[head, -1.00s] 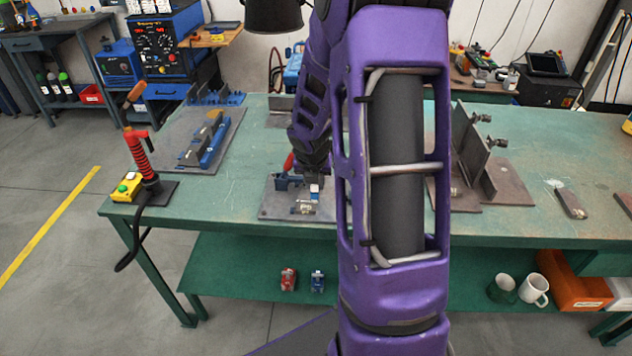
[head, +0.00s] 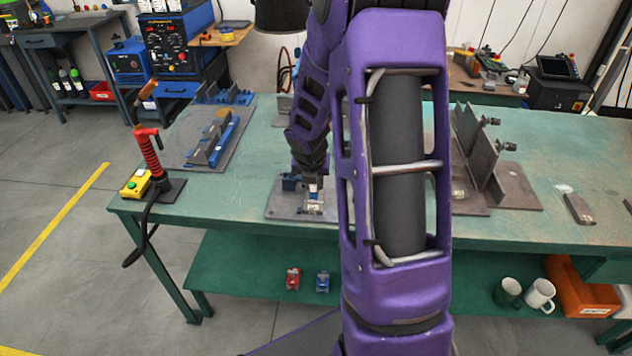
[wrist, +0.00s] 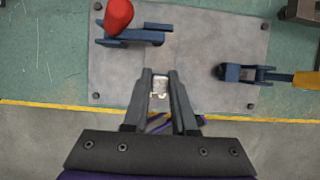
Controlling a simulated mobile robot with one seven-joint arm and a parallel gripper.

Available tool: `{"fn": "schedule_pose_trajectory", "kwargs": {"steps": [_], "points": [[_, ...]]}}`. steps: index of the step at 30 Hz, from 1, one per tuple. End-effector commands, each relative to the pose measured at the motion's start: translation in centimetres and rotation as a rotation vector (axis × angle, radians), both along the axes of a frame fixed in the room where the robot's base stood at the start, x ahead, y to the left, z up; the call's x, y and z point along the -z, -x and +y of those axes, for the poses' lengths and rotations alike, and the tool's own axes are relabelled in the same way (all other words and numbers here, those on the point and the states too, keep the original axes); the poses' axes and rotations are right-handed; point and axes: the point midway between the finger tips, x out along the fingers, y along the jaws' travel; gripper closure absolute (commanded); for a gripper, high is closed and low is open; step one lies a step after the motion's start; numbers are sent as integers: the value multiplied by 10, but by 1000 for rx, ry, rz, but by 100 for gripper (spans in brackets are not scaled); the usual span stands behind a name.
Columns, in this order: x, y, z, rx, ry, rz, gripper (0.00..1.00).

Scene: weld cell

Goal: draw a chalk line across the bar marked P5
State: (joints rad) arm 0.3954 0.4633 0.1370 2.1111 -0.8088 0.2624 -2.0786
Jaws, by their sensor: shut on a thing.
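My gripper (wrist: 160,82) is shut on a small pale piece (wrist: 160,86), probably the chalk, seen between the fingers in the wrist view. In the head view my gripper (head: 312,182) is over the grey fixture plate (head: 280,208), near the bench's front edge. It cannot be told whether the piece touches anything below. The plate (wrist: 205,60) carries a blue clamp with a red handle (wrist: 118,16) left of the fingers and one with a yellow handle (wrist: 306,80) to the right. A dark flat bar (head: 578,208) lies on the right of the bench.
A red coiled torch (head: 150,155) and yellow button box (head: 136,184) stand at the bench's left corner. A blue-railed fixture (head: 215,140) is behind. Upright steel plates (head: 478,155) stand to the right. My own arm hides the bench's middle.

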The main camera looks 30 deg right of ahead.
Motion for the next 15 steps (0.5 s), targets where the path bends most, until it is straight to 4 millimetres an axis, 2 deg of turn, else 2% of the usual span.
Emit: {"fn": "schedule_pose_trajectory", "kwargs": {"steps": [15], "points": [[0,-6,12,-3,-3,3,100]]}}
